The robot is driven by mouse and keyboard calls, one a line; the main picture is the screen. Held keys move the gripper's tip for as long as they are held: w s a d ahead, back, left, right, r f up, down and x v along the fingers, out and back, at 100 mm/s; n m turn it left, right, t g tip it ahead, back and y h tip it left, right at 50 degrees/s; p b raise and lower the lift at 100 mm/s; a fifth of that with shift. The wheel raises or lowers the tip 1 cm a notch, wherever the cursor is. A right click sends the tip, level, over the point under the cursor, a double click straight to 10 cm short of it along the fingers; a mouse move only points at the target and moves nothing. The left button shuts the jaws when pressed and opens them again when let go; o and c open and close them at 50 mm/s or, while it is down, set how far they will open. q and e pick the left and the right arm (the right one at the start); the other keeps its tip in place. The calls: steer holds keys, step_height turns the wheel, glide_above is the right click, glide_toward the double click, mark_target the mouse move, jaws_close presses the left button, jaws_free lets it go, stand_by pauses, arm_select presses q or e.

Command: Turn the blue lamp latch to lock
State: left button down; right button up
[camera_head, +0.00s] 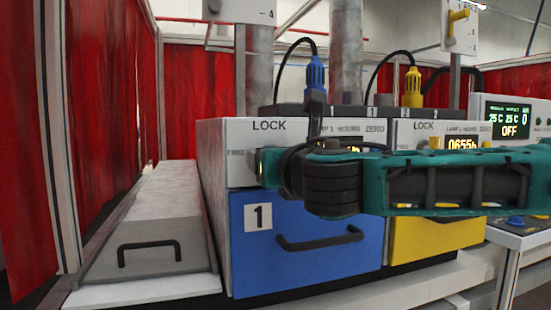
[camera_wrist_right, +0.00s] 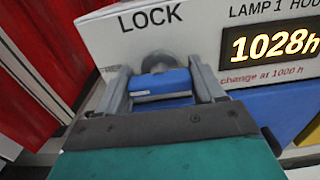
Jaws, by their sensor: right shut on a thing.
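The blue lamp latch (camera_wrist_right: 162,84) is on the white front panel of the lamp 1 unit, under the word LOCK. It sits on a grey round hub, and its blue bar lies roughly crosswise in the right wrist view. My right gripper (camera_wrist_right: 160,92) has one finger on each side of the blue bar and is shut on it. In the head view my right gripper (camera_head: 270,166) reaches in from the right to the panel and hides the latch. My left gripper is not in view.
Below the panel is a blue drawer (camera_head: 320,268) marked 1 with a black handle. A yellow drawer (camera_head: 435,237) is to its right. A lamp 1 display (camera_wrist_right: 270,47) reads 1028h. A grey cover with a handle (camera_head: 148,250) lies at left, near red curtains (camera_head: 105,90).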

steer(key=c, duration=0.4)
steer(key=shift+o, duration=0.2)
steer(key=shift+m, duration=0.4)
steer(key=m, duration=0.2)
steer(key=shift+f+m, duration=0.1)
steer(key=shift+m, duration=0.3)
steer(key=m, duration=0.4)
steer(key=shift+m, duration=0.3)
steer(key=m+p, duration=0.1)
steer(key=m, duration=0.3)
steer(key=shift+m, duration=0.3)
steer(key=m+p, duration=0.1)
steer(key=m, duration=0.4)
steer(key=o, duration=1)
